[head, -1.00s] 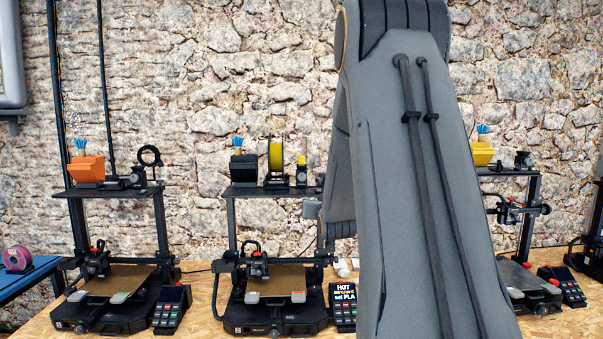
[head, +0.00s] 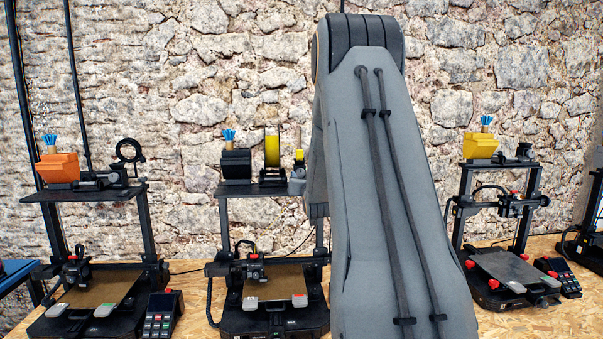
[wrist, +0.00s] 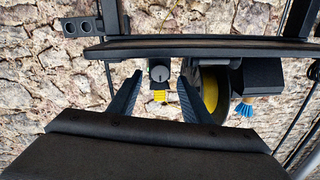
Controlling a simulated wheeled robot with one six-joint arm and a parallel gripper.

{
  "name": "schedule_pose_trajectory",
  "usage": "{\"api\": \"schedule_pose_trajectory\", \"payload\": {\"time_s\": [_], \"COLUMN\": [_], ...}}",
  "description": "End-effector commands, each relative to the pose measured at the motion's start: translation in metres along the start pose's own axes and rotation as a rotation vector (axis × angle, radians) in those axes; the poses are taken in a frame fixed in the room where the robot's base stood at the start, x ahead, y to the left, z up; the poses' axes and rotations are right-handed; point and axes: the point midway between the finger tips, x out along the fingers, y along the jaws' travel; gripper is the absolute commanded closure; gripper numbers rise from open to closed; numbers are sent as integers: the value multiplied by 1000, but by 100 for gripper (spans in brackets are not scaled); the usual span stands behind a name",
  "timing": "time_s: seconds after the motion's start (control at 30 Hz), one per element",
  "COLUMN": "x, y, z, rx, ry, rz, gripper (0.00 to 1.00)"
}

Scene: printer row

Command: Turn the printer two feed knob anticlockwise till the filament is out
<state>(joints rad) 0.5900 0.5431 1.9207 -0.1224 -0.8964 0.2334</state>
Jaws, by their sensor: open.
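Printer two (head: 262,315) is the middle black printer in the head view, partly covered by my arm. On its top shelf (head: 258,190) stand a yellow filament spool (head: 272,150) and a small yellow part (head: 299,155). In the wrist view, which looks upside down, a round grey knob (wrist: 160,72) with a pointer mark shows between my fingers, with yellow (wrist: 160,97) just below it. My gripper (wrist: 158,85) is open, one finger on each side of the knob; whether either touches it I cannot tell. The spool (wrist: 208,88) is partly behind the right finger.
The shelf edge (wrist: 200,46) runs across the wrist view close to my fingers. A black bin (wrist: 262,77) with blue strips stands right of the spool there. Other printers stand at left (head: 95,300) and right (head: 505,270). A stone wall is behind.

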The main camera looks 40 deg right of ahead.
Motion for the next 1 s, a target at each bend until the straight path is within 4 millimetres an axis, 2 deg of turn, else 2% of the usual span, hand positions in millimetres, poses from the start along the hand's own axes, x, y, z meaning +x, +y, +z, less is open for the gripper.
{"api": "schedule_pose_trajectory", "payload": {"time_s": [0.1, 0.3, 0.63, 0.87, 1.0], "x": [15, 29, 32, 32, 32], "y": [-1, -2, -2, -1, -1], "z": [-2, -1, 1, 0, 0], "rx": [0, 0, 0, 0, -3], "ry": [0, 0, 0, 0, 0], "rz": [-1, -2, -1, -1, -1], "gripper": [56, 56, 56, 94, 97]}}
